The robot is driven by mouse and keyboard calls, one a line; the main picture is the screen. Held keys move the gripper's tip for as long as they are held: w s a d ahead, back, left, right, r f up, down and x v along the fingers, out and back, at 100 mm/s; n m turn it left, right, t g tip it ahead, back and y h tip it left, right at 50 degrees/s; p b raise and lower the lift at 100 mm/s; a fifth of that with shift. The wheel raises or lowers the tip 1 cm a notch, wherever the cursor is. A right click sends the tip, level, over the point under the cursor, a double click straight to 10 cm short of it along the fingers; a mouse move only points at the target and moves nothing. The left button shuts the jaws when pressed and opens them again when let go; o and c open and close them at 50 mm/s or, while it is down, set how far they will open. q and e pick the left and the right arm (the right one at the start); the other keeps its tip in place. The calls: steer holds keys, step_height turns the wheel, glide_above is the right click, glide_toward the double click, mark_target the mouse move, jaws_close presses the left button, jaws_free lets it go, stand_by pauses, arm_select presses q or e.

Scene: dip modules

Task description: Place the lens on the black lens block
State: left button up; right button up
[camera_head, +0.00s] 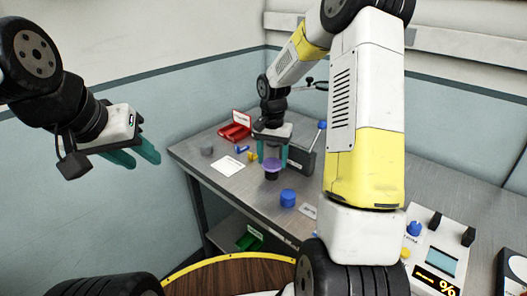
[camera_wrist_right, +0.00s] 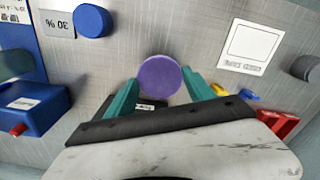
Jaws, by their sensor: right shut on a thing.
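The purple lens (camera_head: 272,163) is a round disc between the fingertips of my right gripper (camera_head: 273,164). The right gripper is shut on it, pointing down over the bench. It also shows in the right wrist view (camera_wrist_right: 160,76), between the two teal fingers. The dark lens block (camera_head: 271,176) is directly below the lens in the head view. I cannot tell whether lens and block are touching. In the right wrist view, a dark labelled patch partly shows between the fingers. My left gripper (camera_head: 138,158) is open and empty, off the bench at the left.
A blue cylinder (camera_head: 288,197) stands nearby on the metal bench (camera_head: 200,165). A white card (camera_head: 228,165), a red bin (camera_head: 235,129), a grey cylinder (camera_head: 206,150) and small blue and yellow parts lie farther left. A grey box (camera_head: 302,160) is behind. A control panel (camera_head: 432,254) is at the right.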

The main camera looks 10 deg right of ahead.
steer(key=shift+f, duration=0.35)
steer(key=shift+f, duration=0.2)
steer(key=o, duration=1.3)
